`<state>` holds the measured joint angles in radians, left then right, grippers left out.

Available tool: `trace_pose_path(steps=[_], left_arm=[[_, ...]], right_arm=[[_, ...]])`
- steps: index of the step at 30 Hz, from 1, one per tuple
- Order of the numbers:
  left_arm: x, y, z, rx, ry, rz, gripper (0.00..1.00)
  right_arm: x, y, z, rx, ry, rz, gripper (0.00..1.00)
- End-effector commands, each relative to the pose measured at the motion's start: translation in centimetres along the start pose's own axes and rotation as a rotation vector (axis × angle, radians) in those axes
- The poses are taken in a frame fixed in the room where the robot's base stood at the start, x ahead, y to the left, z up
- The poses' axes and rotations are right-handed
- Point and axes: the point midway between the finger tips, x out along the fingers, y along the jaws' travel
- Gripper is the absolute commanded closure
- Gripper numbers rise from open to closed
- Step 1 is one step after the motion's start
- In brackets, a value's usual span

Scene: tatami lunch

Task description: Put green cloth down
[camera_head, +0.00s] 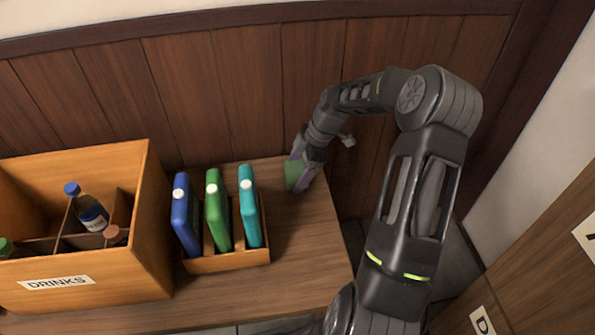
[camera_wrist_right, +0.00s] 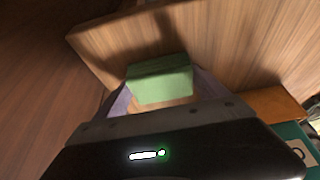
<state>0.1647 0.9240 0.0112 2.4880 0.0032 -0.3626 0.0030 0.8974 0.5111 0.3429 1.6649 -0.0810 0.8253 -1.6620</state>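The green cloth (camera_head: 293,175) is a small folded block at the right part of the wooden counter, near the back wall. My right gripper (camera_head: 301,177) reaches down over the counter there, with the cloth between its purple fingers. In the right wrist view the green cloth (camera_wrist_right: 160,80) spans the gap between both fingers of the right gripper (camera_wrist_right: 160,92), so it is shut on the cloth. Whether the cloth's underside touches the counter cannot be told. My left gripper is not in view.
A wooden rack (camera_head: 229,262) holding blue, green and teal flat containers stands left of the gripper. A wooden box labelled DRINKS (camera_head: 105,272) with bottles is further left. The counter (camera_head: 305,245) is bare right of the rack, up to its right edge.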

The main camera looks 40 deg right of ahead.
Motion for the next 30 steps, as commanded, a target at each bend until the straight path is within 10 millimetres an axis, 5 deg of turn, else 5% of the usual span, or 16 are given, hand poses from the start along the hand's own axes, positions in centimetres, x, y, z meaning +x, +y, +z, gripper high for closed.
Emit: trace_pose_path(steps=[14,30], left_arm=[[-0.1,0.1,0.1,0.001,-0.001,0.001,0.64],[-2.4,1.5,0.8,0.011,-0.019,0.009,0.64]], right_arm=[[0.4,-0.9,0.4,0.007,-0.002,-0.026,0.03],[-7.7,0.0,0.1,0.004,0.000,-0.015,0.03]])
